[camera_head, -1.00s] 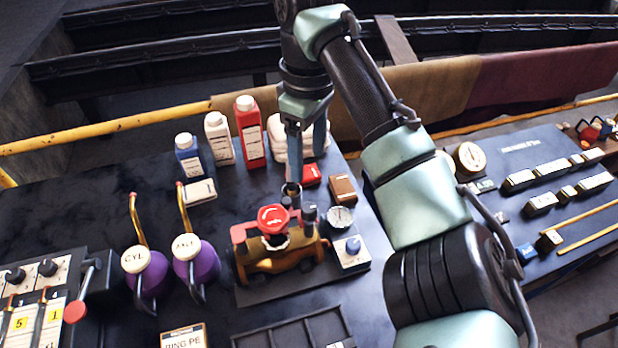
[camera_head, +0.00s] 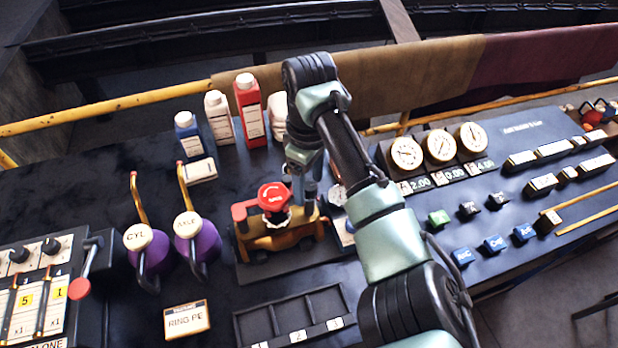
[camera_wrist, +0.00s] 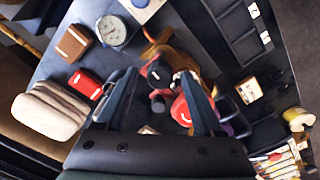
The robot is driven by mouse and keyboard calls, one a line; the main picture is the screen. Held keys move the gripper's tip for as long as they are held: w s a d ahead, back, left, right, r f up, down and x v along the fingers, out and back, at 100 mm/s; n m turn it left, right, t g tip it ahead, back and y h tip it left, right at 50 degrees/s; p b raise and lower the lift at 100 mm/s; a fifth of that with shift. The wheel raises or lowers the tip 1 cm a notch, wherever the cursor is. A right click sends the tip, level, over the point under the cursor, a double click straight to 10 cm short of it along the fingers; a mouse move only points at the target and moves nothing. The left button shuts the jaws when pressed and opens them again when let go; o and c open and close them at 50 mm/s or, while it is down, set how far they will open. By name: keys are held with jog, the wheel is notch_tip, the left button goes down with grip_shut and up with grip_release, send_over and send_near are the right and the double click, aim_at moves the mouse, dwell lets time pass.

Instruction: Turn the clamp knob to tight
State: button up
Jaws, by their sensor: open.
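A brass-coloured fixture (camera_head: 284,240) stands on a dark plate in the middle of the bench. A round red knob with white marking (camera_head: 272,196) tops it. In the wrist view the red knob (camera_wrist: 181,112) is partly covered by the right finger. My gripper (camera_head: 303,178) is above the fixture's right rear side, close to dark posts beside the knob. In the wrist view my gripper (camera_wrist: 159,74) is open, with a black-topped part and red pieces of the fixture between or below its fingers. I cannot tell whether the fingers touch anything. Which part is the clamp knob is not labelled legibly.
Two purple-bodied oilers (camera_head: 197,240) stand left of the fixture. Bottles (camera_head: 249,110) stand behind it. A compartment tray (camera_head: 295,318) lies in front. A dial gauge (camera_wrist: 111,31) is close beside the fixture. Free bench lies at the left rear.

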grip_shut()
dwell(0.3)
jog(key=shift+r+m+p, duration=0.1)
jog(key=shift+m+p, duration=0.3)
jog(key=m+p, duration=0.3)
jog(key=shift+a+r+m, duration=0.1)
jog(key=shift+m, duration=0.2)
jog(key=m+p, duration=0.3)
jog(key=m, duration=0.1)
jog(key=shift+m, duration=0.3)
jog(key=m+p, duration=0.2)
jog(key=m, duration=0.2)
jog(key=shift+w+m+p, duration=0.1)
jog(key=shift+m+p, duration=0.4)
jog(key=shift+m, duration=1.6)
jog(key=shift+d, duration=0.2)
